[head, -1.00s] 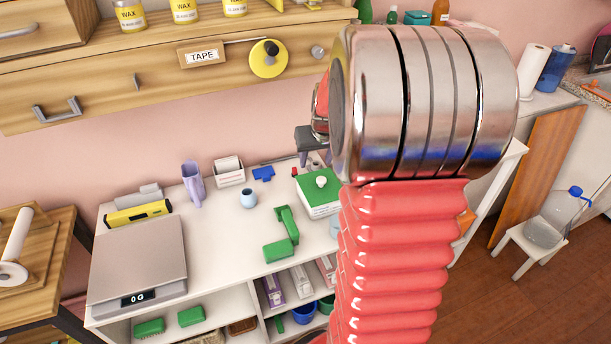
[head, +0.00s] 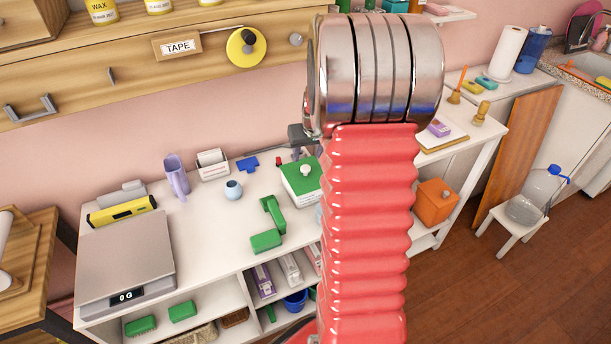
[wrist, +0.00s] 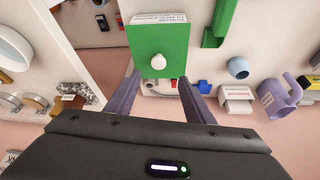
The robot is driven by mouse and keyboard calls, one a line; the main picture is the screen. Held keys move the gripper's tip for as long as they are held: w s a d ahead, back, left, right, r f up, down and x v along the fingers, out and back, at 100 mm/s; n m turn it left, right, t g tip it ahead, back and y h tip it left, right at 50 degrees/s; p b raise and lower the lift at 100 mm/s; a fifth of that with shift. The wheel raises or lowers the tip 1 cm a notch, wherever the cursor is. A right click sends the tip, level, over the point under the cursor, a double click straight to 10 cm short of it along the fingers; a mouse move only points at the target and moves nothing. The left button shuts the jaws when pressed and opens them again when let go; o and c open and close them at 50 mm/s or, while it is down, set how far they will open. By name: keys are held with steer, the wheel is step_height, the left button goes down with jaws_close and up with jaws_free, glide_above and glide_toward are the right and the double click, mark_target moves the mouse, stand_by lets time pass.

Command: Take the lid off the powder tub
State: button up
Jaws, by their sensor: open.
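The tub (head: 301,196) is a white box with a flat green lid (head: 297,178) on it, on the white table just left of my arm. A white round knob stands on the lid. In the wrist view the green lid (wrist: 150,35) fills the top middle, with the knob (wrist: 158,62) near its lower edge. Printed text shows on the tub's white side (wrist: 160,18). My gripper (wrist: 160,82) is open and empty, its two dark fingers apart below the knob in the picture. In the head view my arm hides part of the tub and most of the gripper.
A green tool (head: 272,220) lies in front of the tub. A small blue cup (head: 233,190), a lilac jug (head: 177,177) and a scale (head: 125,255) stand to the left. An orange box (head: 435,203) stands lower right. A wooden drawer cabinet (head: 100,80) hangs above.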

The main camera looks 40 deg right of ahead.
glide_above(306, 167)
steer(key=s+a, duration=0.2)
steer(key=s, duration=0.1)
steer(key=shift+w+d+f, duration=0.1)
steer(key=shift+w+f, duration=0.05)
steer(key=shift+f, duration=1)
steer(key=shift+w+f, duration=0.1)
steer(key=shift+f, duration=1.05)
steer(key=shift+x, duration=2.6)
steer(key=shift+d, duration=0.15)
steer(key=shift+r, duration=0.1)
jaws_close()
